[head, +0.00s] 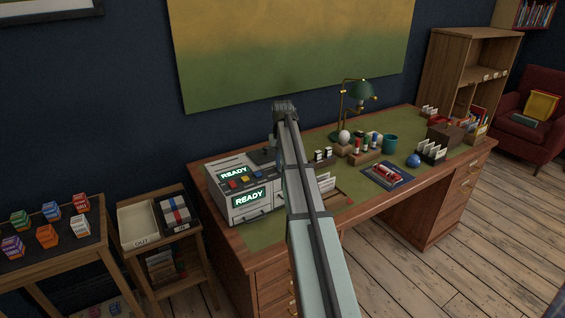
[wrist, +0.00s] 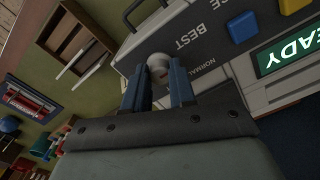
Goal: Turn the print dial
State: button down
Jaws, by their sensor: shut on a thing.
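The print dial (wrist: 158,65) is a small light-grey knob on the dark control panel of the printer, seen in the wrist view. The panel beside it bears the words "BEST" and "NORMAL". My gripper (wrist: 158,85) has its two blue-grey fingers on either side of the dial and is shut on it. In the head view the printer (head: 240,190) is a light-grey machine on the left end of the desk, with two lit "READY" screens. My arm crosses in front of its right side there and hides the dial and the fingertips.
Blue and yellow buttons (wrist: 241,27) sit close to the dial. A small stand with an "OUT" tray (head: 139,226) is left of the desk.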

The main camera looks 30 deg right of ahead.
dwell(0.3)
jog(key=c, duration=0.9)
grip_release()
jog(key=shift+r, duration=0.15)
notch_tip(320, 180, up, 14)
jog(key=shift+f, duration=0.2)
